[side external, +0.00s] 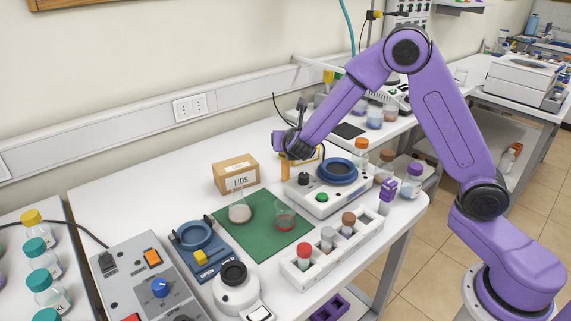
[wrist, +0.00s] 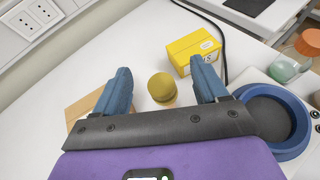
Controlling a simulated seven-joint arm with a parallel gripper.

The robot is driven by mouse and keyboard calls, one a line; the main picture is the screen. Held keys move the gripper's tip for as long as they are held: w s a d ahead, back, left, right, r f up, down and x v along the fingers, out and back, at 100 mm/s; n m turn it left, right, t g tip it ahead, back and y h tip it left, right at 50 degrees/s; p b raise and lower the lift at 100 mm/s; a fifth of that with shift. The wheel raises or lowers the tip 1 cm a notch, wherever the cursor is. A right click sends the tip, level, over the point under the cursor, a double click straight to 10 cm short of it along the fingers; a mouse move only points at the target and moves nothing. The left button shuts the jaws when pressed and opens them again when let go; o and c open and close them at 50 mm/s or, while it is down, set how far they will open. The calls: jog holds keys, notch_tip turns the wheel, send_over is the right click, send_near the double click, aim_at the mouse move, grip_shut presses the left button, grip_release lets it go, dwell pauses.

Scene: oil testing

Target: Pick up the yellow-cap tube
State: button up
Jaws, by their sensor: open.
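The yellow-cap tube shows in the wrist view as a round, dull yellow cap (wrist: 162,86), seen from above. My gripper (wrist: 164,84) is open, with one blue finger on each side of the cap and a visible gap to each. In the side view my gripper (side external: 281,149) is low over the back of the white table, and a narrow amber strip, apparently the tube's body (side external: 285,170), shows just below it. The cap is hidden there by the gripper. I cannot tell how far down the fingers reach beside the tube.
A yellow box (wrist: 194,48) stands close behind the right finger. A cardboard LIDS box (side external: 236,174) is to the left. A device with a blue ring (side external: 338,171) is close on the right. A green mat (side external: 260,245) with glassware and a white rack (side external: 331,257) lie in front.

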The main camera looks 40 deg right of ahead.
aim_at(286, 164)
jog(key=shift+w+f+n, duration=0.2)
jog(key=shift+w+n, duration=0.1)
jog(key=shift+w, duration=0.2)
jog(key=shift+w+f, duration=0.15)
jog(key=shift+f, duration=0.15)
jog(key=shift+f+t, duration=0.3)
jog(key=shift+f, duration=1.4)
notch_tip(286, 164, down, 3)
jog(key=shift+d+f, duration=0.1)
jog(key=shift+f, duration=0.1)
jog(key=shift+x, duration=1.35)
jog(key=shift+w+r, duration=0.1)
jog(key=shift+r, duration=0.05)
jog(key=c, duration=1.1)
